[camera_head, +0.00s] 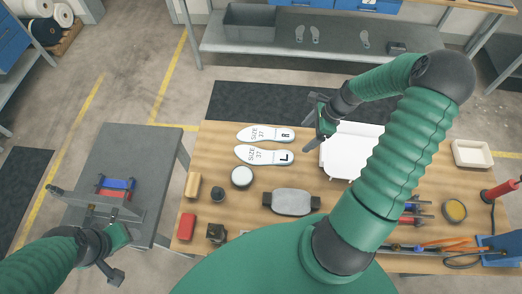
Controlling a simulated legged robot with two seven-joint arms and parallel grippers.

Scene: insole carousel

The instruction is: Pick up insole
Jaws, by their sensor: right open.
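Two white insoles lie side by side on the wooden table (222,150). The upper insole (266,134) is marked R and the lower insole (264,155) is marked L, both printed with a size. My right gripper (318,118) is open and empty, just right of the insoles' marked ends, apart from them, near a white tray (340,150) that my right arm partly covers. More insoles (309,34) lie on the grey bench at the back.
A round white tin (241,177), a grey pad (291,202), a red block (187,226) and a wooden block (192,186) stand on the table's left and front. A small cream tray (471,153) and a red-handled tool (500,190) are at the right.

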